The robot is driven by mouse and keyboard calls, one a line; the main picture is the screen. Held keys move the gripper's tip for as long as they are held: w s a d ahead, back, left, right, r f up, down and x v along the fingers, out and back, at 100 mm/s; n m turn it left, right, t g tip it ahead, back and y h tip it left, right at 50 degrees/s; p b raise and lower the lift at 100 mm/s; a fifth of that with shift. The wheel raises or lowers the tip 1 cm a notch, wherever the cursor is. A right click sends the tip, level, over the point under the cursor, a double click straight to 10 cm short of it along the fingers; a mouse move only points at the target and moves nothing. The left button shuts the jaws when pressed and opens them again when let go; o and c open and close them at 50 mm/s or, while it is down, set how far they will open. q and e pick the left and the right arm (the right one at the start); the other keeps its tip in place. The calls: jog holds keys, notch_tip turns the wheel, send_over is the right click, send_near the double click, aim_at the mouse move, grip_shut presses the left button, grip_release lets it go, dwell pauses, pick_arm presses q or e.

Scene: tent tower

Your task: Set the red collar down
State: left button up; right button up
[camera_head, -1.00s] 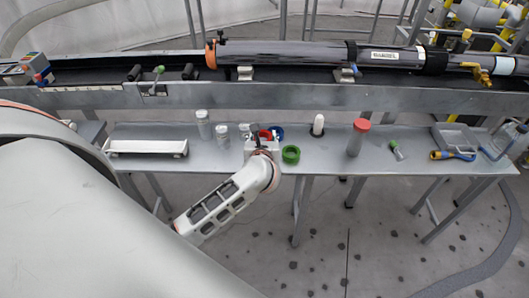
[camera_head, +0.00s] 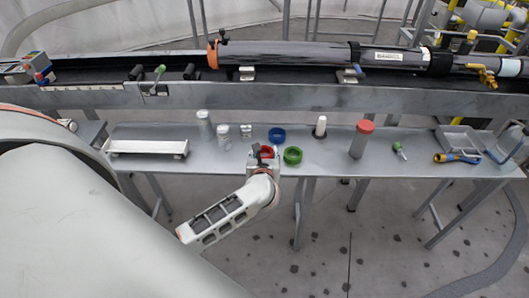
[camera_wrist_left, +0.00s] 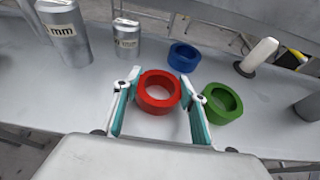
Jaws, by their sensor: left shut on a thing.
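The red collar (camera_head: 266,152) is between the fingers of my left gripper (camera_head: 262,156), near the front edge of the grey bench. In the left wrist view the red collar (camera_wrist_left: 158,92) has a teal-padded finger on each side, and my left gripper (camera_wrist_left: 160,104) is shut on it. I cannot tell whether the collar touches the bench top. The blue collar (camera_head: 277,134) lies behind it and the green collar (camera_head: 292,155) lies close on its right, apart from it. My right gripper is not in view.
Grey cylinders (camera_head: 205,125) stand to the left, with a white tray (camera_head: 146,147) beyond. To the right are a white post (camera_head: 320,126), a red-capped cylinder (camera_head: 361,139) and hand tools (camera_head: 457,157). A long rail (camera_head: 300,97) runs behind the bench (camera_head: 225,168).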

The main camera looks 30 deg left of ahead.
pick_arm(q)
jog(key=o, duration=1)
jog(key=shift+f, duration=0.1)
jog(key=shift+o, duration=0.7)
